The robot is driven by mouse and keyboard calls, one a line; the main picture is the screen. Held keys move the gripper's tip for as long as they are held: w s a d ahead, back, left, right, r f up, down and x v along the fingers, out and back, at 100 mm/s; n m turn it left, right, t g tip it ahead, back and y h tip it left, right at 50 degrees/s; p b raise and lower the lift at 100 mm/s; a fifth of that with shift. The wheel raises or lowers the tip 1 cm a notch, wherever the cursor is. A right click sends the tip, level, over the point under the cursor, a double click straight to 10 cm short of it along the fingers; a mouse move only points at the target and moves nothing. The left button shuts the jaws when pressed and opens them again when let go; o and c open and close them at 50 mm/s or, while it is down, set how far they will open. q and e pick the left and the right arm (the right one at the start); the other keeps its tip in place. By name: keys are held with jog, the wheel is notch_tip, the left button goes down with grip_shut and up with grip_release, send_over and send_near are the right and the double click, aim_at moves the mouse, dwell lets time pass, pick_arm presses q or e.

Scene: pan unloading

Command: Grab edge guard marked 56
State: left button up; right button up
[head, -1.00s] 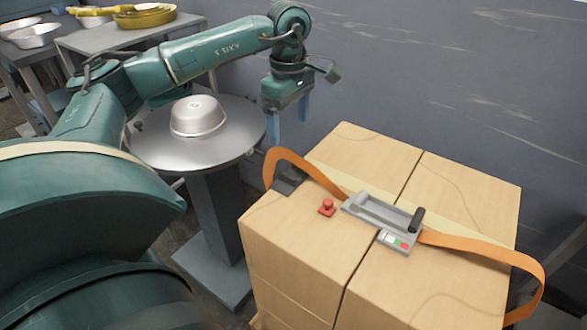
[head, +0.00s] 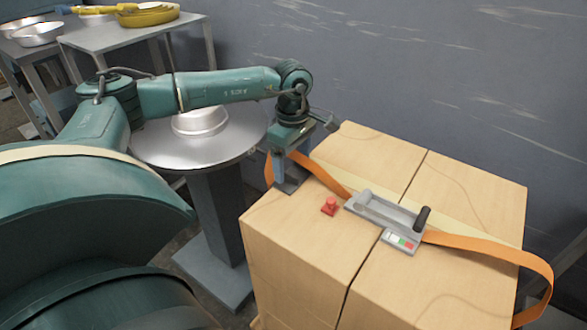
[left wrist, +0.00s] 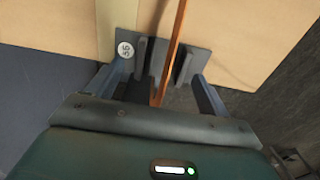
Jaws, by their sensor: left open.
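The edge guard (left wrist: 148,48) is a dark grey angled piece on the carton's edge, with a round white label that seems to read 56 in the left wrist view. In the head view the guard (head: 289,187) sits at the carton stack's left corner, partly hidden by my gripper. The orange strap (left wrist: 172,50) runs across it. My left gripper (left wrist: 160,72) is open, its blue fingers on either side of the guard; I cannot tell whether they touch it. In the head view the left gripper (head: 287,162) is right above the guard. The right gripper is not in view.
A strapping tool (head: 385,215) and a red button piece (head: 329,206) sit on the cartons (head: 300,230). A round pedestal table (head: 165,150) with a metal pan (head: 200,121) stands to the left. A grey wall (head: 430,80) is behind.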

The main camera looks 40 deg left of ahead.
pick_arm(q)
jog(key=shift+c, duration=0.2)
jog(key=c, duration=1)
jog(key=shift+c, duration=0.3)
jog(key=shift+r, duration=0.15)
